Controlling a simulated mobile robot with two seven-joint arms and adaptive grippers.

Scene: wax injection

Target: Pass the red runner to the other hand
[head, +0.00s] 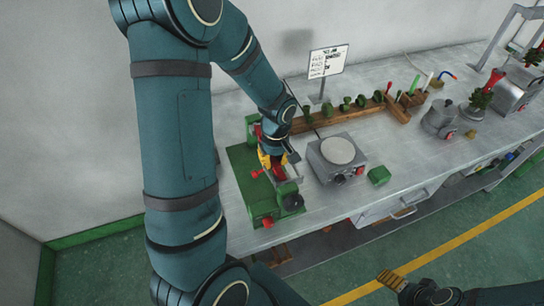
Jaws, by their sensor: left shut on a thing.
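My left gripper (271,162) reaches down at the green wax injection press on the left part of the bench. It is shut on a small red piece, which looks like the red runner (279,172); fingers and wrist hide most of it. I cannot tell whether the runner still touches the press. My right gripper (391,281) is low at the bottom right, in front of the bench over the floor, far from the runner. Its jaw gap does not show clearly.
The green press (240,185) has red and black knobs. A grey hotplate-like unit (337,157) and a green block (379,176) stand to its right. Behind is a wooden rack (345,118) with green pieces and a sign (328,61). A grey pot (440,119) stands farther right.

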